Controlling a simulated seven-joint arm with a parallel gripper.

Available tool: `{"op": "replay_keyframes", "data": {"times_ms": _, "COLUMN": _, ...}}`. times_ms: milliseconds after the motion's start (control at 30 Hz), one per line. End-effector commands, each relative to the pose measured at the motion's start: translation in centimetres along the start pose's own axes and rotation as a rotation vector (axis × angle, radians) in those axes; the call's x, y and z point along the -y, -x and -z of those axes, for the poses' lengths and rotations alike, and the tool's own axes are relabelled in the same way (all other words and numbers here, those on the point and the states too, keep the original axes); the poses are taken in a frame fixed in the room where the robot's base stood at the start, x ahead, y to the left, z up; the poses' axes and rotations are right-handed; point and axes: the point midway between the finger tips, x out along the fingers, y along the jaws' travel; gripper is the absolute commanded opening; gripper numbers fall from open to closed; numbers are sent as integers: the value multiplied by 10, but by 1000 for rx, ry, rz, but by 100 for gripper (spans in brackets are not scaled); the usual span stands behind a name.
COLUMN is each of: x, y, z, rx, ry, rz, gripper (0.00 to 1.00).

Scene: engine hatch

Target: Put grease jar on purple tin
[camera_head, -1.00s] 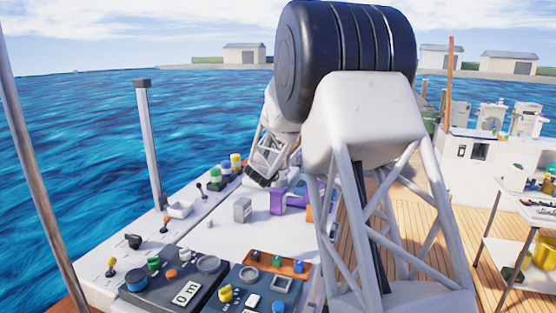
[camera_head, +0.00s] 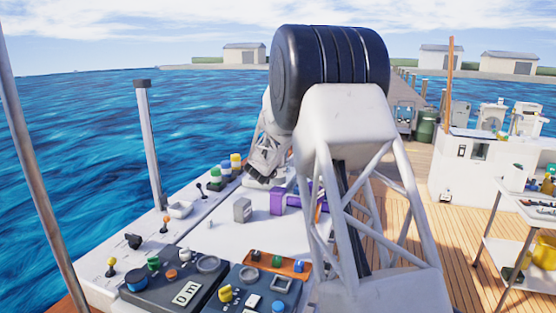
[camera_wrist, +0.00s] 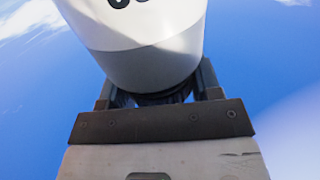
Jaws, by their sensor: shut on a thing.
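A white rounded thing with dark markings, which looks like the grease jar (camera_wrist: 145,50), fills the upper middle of the wrist view. My gripper (camera_wrist: 158,88) has its dark fingers on both sides of its lower end and is shut on it. The jar's top is cut off by the frame. In the head view my arm covers much of the scene, and I cannot make out the jar or the fingertips clearly. Purple shapes (camera_head: 278,202) stand on the white hatch top behind my arm, partly hidden. I cannot tell which of them is the purple tin.
A small grey box (camera_head: 242,210) stands left of the purple shapes. Green, blue and yellow-topped cylinders (camera_head: 228,168) stand at the far end of the hatch. Control panels (camera_head: 180,290) with knobs fill the near end. A side table (camera_head: 535,213) is at right.

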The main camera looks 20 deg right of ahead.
Motion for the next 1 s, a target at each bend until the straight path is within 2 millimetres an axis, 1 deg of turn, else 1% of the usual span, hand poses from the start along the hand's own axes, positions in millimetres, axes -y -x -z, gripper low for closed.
{"op": "replay_keyframes", "data": {"times_ms": 200, "x": 0, "y": 0, "z": -22, "rx": -1, "ry": 0, "rz": -1, "gripper": 7}}
{"op": "replay_keyframes", "data": {"times_ms": 300, "x": 0, "y": 0, "z": -26, "rx": -1, "ry": 0, "rz": 0, "gripper": 7}}
{"op": "replay_keyframes", "data": {"times_ms": 733, "x": 0, "y": 0, "z": -30, "rx": -1, "ry": 0, "rz": 0, "gripper": 7}}
{"op": "replay_keyframes", "data": {"times_ms": 767, "x": 0, "y": 0, "z": -31, "rx": 0, "ry": 1, "rz": 0, "gripper": 60}}
{"op": "replay_keyframes", "data": {"times_ms": 900, "x": 0, "y": 0, "z": -31, "rx": 0, "ry": 1, "rz": 0, "gripper": 81}}
{"op": "replay_keyframes", "data": {"times_ms": 933, "x": 0, "y": 0, "z": -31, "rx": 0, "ry": 1, "rz": 0, "gripper": 84}}
{"op": "replay_keyframes", "data": {"times_ms": 1000, "x": 0, "y": 0, "z": -31, "rx": 0, "ry": 0, "rz": 0, "gripper": 84}}
